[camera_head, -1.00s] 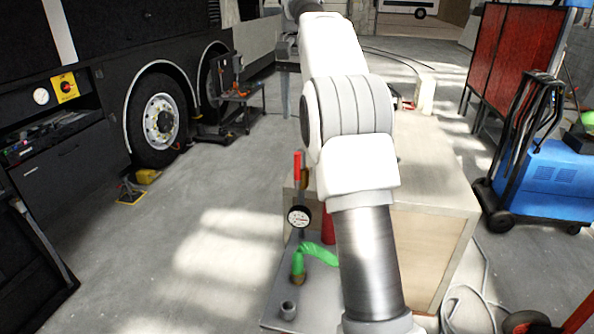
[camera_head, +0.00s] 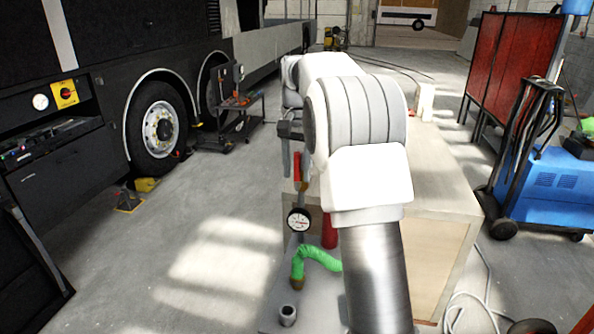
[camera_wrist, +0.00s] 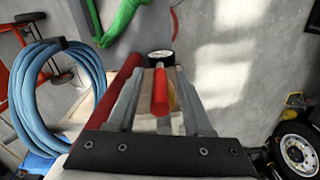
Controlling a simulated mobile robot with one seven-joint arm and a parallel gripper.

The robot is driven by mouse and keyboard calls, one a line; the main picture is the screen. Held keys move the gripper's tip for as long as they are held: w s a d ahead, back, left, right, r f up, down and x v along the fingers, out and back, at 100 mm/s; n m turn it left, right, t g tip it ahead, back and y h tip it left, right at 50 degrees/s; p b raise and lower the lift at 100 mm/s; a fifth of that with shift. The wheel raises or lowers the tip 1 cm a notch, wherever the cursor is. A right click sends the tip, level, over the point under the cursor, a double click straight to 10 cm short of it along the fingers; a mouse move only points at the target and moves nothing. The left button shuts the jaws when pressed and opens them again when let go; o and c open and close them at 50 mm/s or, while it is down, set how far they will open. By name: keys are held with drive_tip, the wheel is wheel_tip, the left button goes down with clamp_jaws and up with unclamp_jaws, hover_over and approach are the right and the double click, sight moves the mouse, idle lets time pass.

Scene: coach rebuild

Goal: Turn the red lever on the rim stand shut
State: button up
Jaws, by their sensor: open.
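The red lever (camera_head: 297,165) stands upright on the rim stand, above a round white dial gauge (camera_head: 298,220). In the wrist view the red lever (camera_wrist: 160,92) shows between the two fingers of my gripper (camera_wrist: 158,74), with a gap on each side. The gauge (camera_wrist: 160,58) lies beyond the fingertips. My gripper (camera_head: 287,162) is open, beside the lever in the head view, and partly hidden by my arm. Whether a finger touches the lever, I cannot tell.
A red cylinder (camera_head: 329,231) and a green hose (camera_head: 313,254) are close to the stand. A wooden box (camera_head: 440,195) stands to the right, partly behind my arm. A blue hose coil (camera_wrist: 57,98) hangs at left in the wrist view. The floor left of the stand is clear.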

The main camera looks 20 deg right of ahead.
drive_tip(key=shift+f, duration=0.1)
clamp_jaws()
idle(1.4)
